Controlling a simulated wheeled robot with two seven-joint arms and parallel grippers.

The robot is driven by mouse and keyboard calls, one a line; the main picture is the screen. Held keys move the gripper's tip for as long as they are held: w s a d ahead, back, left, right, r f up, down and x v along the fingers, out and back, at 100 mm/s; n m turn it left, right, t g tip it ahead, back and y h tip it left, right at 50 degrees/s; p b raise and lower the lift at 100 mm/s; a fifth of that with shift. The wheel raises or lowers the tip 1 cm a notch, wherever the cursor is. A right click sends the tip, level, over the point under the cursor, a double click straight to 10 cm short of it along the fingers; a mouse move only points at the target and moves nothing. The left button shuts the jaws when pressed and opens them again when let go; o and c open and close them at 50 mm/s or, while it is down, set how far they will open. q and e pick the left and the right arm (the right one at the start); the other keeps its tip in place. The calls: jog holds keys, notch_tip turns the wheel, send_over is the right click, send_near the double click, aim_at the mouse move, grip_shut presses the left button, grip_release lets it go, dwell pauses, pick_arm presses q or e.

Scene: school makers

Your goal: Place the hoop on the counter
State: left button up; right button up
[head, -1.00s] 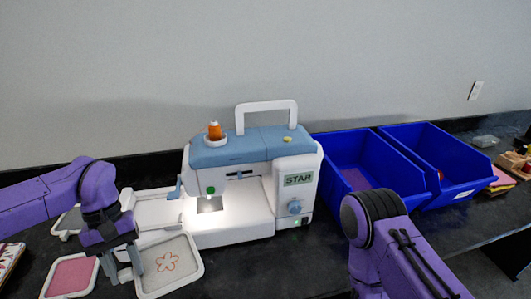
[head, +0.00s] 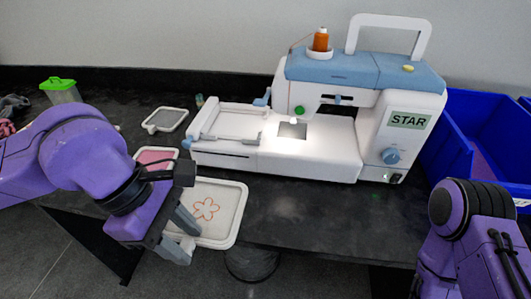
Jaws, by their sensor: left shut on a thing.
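The hoop (head: 226,203) is a rounded-square white frame with pale cloth and an orange flower stitched on it. It shows in the head view left of centre, over the front edge of the dark counter (head: 300,215). My left gripper (head: 191,245) is shut on the hoop's near left side. The hoop looks roughly flat; I cannot tell whether it touches the counter. My right arm shows at the lower right, but its gripper is out of view.
A white and blue sewing machine (head: 340,75) stands behind the hoop. A pink-cloth hoop (head: 155,158) and a grey-cloth hoop (head: 165,119) lie to the left. A green-lidded container (head: 61,91) and blue bins (head: 480,125) flank them. Counter right of the hoop is clear.

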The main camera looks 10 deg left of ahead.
aim_at(202, 181)
pick_arm(q)
jog(key=w+p, duration=0.2)
jog(key=p, duration=0.1)
jog(key=w+p, duration=0.2)
jog(key=p, duration=0.1)
jog(key=shift+d, duration=0.2)
jog(key=shift+w+d+f+p, duration=0.1)
jog(key=shift+w+f+p, duration=0.5)
jog(key=shift+p, duration=0.35)
jog(key=w+f, duration=0.5)
jog(key=w+d+f+b, duration=0.1)
jog(key=w+f, duration=0.1)
jog(key=w, duration=0.1)
jog(key=shift+f, duration=0.35)
jog(key=shift+w+f, duration=0.15)
jog(key=shift+f, duration=0.85)
jog(key=shift+w+f, duration=0.15)
jog(key=shift+f, duration=0.85)
jog(key=o, duration=1.1)
jog(key=v, duration=1.2)
jog(key=shift+r, duration=0.1)
